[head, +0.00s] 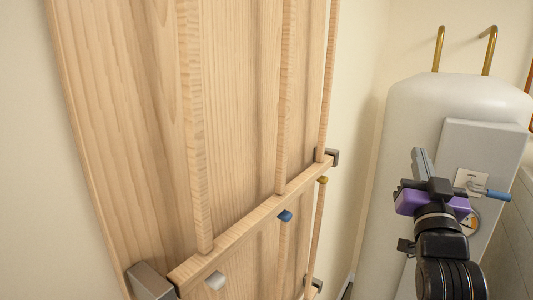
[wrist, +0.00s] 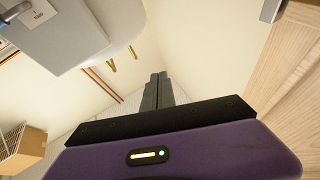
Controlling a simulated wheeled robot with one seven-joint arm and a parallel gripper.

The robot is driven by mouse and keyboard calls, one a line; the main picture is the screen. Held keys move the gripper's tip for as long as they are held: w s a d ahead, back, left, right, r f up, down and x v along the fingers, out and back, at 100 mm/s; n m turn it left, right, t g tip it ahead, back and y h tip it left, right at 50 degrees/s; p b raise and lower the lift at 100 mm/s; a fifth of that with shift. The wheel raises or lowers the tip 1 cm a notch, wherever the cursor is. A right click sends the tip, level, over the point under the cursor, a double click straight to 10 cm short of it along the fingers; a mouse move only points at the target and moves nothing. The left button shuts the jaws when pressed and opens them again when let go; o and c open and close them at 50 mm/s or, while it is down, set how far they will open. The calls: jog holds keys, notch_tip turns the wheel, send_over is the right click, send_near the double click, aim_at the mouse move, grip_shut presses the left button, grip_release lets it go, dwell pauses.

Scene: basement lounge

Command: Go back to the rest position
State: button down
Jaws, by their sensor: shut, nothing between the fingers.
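My gripper (head: 419,152) is at the right of the head view, with a purple body and grey fingers pointing up. It is shut and empty. In the wrist view, the two grey fingers (wrist: 158,80) lie together, with only wall and floor around their tips. In the head view, the gripper overlaps the white tank and the left edge of its grey box. I cannot tell how far it is from them.
A white tank (head: 410,100) with brass pipes carries a grey box (head: 484,137) with a blue-handled lever (head: 492,195). A wooden panel (head: 130,110) with a pegged rail (head: 240,232) stands at left. A cardboard box (wrist: 28,146) is at lower left of the wrist view.

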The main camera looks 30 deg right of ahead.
jog(key=s+a+f+n+t+y, duration=0.25)
jog(key=a+f+n+y, duration=0.3)
jog(key=a+f, duration=0.4)
jog(key=s+a+f+n+t+y, duration=0.1)
jog(key=a+f+n+t+y, duration=0.25)
jog(key=a+f+y, duration=0.55)
jog(key=s+a+f+n+g+y, duration=0.1)
jog(key=s+a+f+g, duration=0.2)
jog(key=s+a+f, duration=0.4)
jog(key=s+a+f+g+y, duration=0.1)
jog(key=s+a+f+g, duration=0.2)
jog(key=s+a+f, duration=0.3)
jog(key=s+a, duration=0.3)
jog(key=s, duration=0.4)
jog(key=shift+f+n+y, duration=0.35)
jog(key=shift+f+n, duration=0.05)
